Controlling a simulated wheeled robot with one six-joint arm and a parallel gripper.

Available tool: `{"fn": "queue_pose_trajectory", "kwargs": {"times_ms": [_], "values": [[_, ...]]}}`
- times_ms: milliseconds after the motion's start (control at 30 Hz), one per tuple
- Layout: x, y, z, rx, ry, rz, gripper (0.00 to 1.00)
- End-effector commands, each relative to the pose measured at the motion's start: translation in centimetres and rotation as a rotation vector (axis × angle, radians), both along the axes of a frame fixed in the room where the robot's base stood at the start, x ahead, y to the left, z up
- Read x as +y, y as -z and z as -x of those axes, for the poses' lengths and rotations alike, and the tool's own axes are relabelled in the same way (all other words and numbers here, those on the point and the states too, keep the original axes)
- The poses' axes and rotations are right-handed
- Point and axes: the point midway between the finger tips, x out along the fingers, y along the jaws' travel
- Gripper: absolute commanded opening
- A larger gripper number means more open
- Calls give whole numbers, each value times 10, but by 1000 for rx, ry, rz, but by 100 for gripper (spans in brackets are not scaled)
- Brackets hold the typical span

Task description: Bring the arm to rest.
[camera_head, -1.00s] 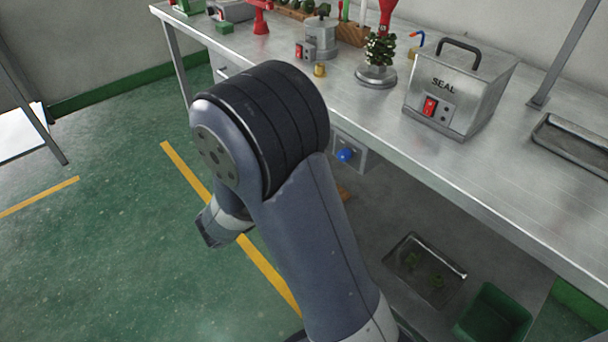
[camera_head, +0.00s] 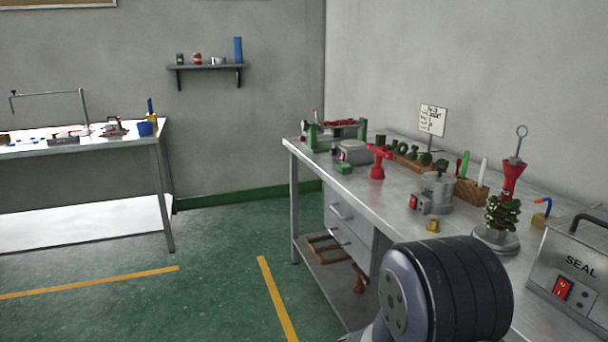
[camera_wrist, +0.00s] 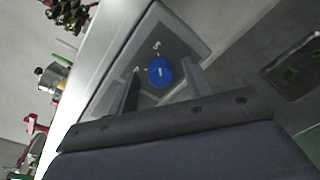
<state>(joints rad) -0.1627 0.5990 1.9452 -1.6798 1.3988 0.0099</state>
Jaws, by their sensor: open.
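My gripper (camera_wrist: 162,76) shows in the wrist view with its two fingers apart and nothing held between them. A blue round knob (camera_wrist: 160,71) on a grey panel (camera_wrist: 192,38) under the bench edge appears between the fingers in the picture. I cannot tell how far the fingertips are from it. In the head view only a dark, rounded joint of my arm shows, at the lower right in front of the bench; my gripper is hidden or out of frame there.
The steel workbench (camera_head: 345,205) runs along the right with a SEAL box (camera_head: 575,262), a small tree on a round base (camera_head: 495,240), a grey pot (camera_head: 437,190) and a red stand (camera_head: 377,163). Another table (camera_head: 85,149) stands at the left. Green floor (camera_head: 215,250) between them is clear.

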Motion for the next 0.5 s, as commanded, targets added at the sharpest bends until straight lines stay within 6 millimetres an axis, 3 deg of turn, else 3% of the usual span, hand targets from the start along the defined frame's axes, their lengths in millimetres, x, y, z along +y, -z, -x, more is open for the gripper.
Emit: {"fn": "queue_pose_trajectory", "kwargs": {"times_ms": [500], "values": [[2,0,0,11,-1,4,48]]}}
